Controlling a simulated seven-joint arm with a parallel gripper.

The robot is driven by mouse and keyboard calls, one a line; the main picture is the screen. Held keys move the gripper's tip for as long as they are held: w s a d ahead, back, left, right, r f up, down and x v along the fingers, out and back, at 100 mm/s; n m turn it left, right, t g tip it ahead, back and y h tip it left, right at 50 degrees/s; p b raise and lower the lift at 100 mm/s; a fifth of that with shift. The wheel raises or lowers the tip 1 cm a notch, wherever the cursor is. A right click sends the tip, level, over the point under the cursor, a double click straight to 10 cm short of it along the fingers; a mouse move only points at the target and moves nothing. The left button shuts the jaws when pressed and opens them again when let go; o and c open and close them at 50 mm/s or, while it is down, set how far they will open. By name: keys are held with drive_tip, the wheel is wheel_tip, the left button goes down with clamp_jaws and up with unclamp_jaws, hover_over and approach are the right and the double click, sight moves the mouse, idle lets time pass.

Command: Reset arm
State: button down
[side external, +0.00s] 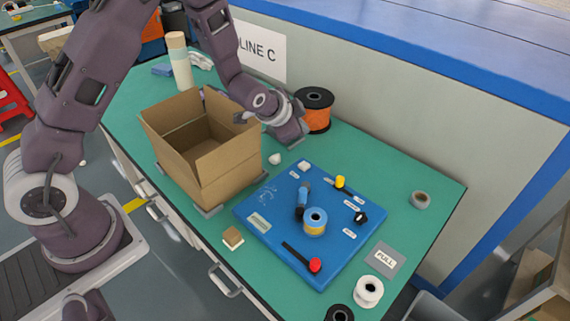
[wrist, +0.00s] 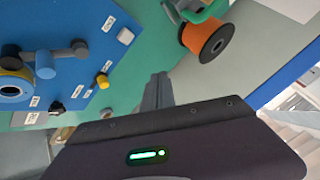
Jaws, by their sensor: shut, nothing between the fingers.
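My gripper (side external: 294,138) is raised over the green table (side external: 418,172), between the open cardboard box and the orange spool in the side view. In the wrist view its fingers (wrist: 158,90) are together with nothing between them. The blue board (side external: 266,232) lies on the table below and to the right of the gripper. Nothing is held.
The cardboard box (side external: 232,179) stands open left of the gripper. The orange spool (side external: 317,112) stands close behind it, before the wall. The table's right back is mostly clear.

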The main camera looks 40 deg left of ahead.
drive_tip(key=s+r+n+g, duration=0.1)
drive_tip(key=s+r+n, duration=0.1)
drive_tip(key=s+r, duration=0.5)
drive_tip(key=s+r+n, duration=0.2)
drive_tip(key=s+r, duration=0.4)
drive_tip(key=r, duration=0.4)
drive_tip(key=s+d+r+n+g, duration=0.1)
drive_tip(key=s+r, duration=0.1)
drive_tip(key=s, duration=0.9)
drive_tip(key=s+r+n+g+h, duration=0.1)
drive_tip(key=s, duration=1)
drive_tip(key=shift+s+d+r+n, duration=0.3)
drive_tip(key=shift+s+d+r, duration=0.05)
drive_tip(key=shift+r, duration=0.05)
